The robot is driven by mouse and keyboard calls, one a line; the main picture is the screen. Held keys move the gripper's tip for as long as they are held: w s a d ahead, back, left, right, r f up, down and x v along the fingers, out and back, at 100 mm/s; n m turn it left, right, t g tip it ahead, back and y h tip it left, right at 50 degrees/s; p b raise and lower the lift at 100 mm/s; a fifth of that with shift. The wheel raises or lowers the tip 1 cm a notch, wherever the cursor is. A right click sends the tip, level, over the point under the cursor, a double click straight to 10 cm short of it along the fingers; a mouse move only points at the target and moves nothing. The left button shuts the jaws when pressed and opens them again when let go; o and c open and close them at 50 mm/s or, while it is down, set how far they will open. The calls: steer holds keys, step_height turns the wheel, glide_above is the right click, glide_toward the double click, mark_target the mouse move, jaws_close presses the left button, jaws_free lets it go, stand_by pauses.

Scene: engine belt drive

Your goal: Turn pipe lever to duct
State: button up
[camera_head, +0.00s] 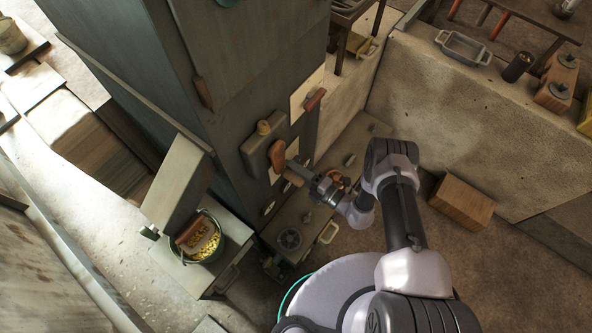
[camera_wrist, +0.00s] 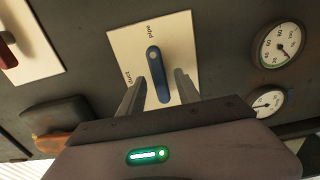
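In the wrist view a blue lever (camera_wrist: 155,68) is mounted on a cream plate (camera_wrist: 182,32) on the dark cabinet face. A round end of the lever sits near the plate's middle, and its arm runs down in the picture. The plate carries the words "pipe" above and "duct" to the left. My gripper (camera_wrist: 158,78) is open, with one finger on each side of the lever and a visible gap to both. In the head view my gripper (camera_head: 292,173) is close to the cabinet front and hides the lever.
Two round gauges (camera_wrist: 278,45) are right of the plate. A red handle on another plate (camera_wrist: 32,62) is at left, and a dark box (camera_wrist: 57,112) with an orange-brown handle is lower left. In the head view a bucket (camera_head: 203,238) with yellow pieces stands beside the cabinet (camera_head: 245,70).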

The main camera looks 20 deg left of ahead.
jaws_close()
stand_by(0.3)
steer(key=shift+w+d+f+n+b, duration=0.15)
steer(key=shift+n+b, duration=0.45)
steer(key=shift+n, duration=3.75)
steer(key=shift+w+a+n+b, duration=0.1)
steer(key=shift+n+b, duration=0.5)
steer(key=shift+n, duration=3.75)
jaws_free()
